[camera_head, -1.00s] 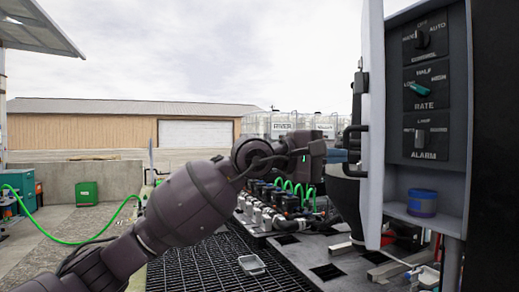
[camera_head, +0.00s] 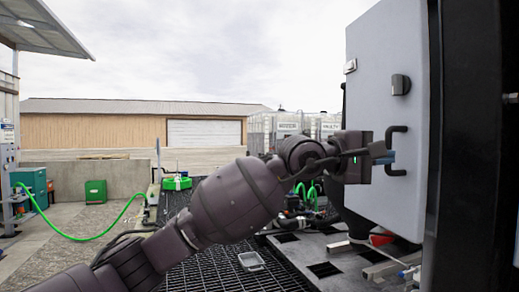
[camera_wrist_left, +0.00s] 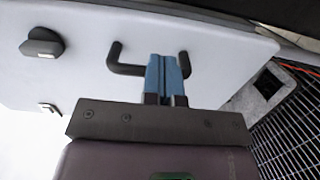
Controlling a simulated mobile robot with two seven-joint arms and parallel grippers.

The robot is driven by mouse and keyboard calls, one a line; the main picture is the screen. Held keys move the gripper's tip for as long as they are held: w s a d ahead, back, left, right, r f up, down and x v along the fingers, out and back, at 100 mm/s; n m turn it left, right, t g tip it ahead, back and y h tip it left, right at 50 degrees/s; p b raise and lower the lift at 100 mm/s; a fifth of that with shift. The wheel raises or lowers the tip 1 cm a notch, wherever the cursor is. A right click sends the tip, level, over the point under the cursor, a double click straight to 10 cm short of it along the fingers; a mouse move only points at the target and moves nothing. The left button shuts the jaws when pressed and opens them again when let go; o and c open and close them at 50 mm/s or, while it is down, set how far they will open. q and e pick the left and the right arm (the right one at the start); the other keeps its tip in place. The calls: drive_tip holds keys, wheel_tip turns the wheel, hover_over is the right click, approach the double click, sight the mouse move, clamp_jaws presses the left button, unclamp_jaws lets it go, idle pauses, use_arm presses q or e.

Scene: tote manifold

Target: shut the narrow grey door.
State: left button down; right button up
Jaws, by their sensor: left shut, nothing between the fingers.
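The narrow grey door (camera_head: 380,50) stands at the right in the head view, its outer face towards me. It hides the control panel behind it. It carries a dark knob (camera_head: 400,84) and a black bracket handle (camera_head: 396,130). My left gripper (camera_head: 384,156) is at the handle. In the left wrist view its blue fingers (camera_wrist_left: 167,76) are shut and empty, in front of the grey door (camera_wrist_left: 85,75), between the two bent ends of the handle (camera_wrist_left: 126,68). I cannot tell whether they touch the door, or whether it sits flush. My right gripper is out of view.
A black upright (camera_head: 468,150) stands close to the right of the door. Below are a grey deck (camera_head: 345,248) and a dark floor grating (camera_head: 215,268) with a small tray (camera_head: 251,261). A green hose (camera_head: 85,240) runs across the ground at left.

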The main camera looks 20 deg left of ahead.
sight(415, 156)
use_arm(q)
drive_tip(key=shift+s+x, duration=0.2)
drive_tip(key=shift+x, duration=0.95)
drive_tip(key=shift+s+x, duration=0.15)
drive_tip(key=shift+x, duration=1)
drive_tip(key=shift+w+d, duration=0.25)
drive_tip(key=shift+d, duration=0.3)
drive_tip(key=shift+a, duration=0.1)
drive_tip(key=shift+s+a, duration=0.1)
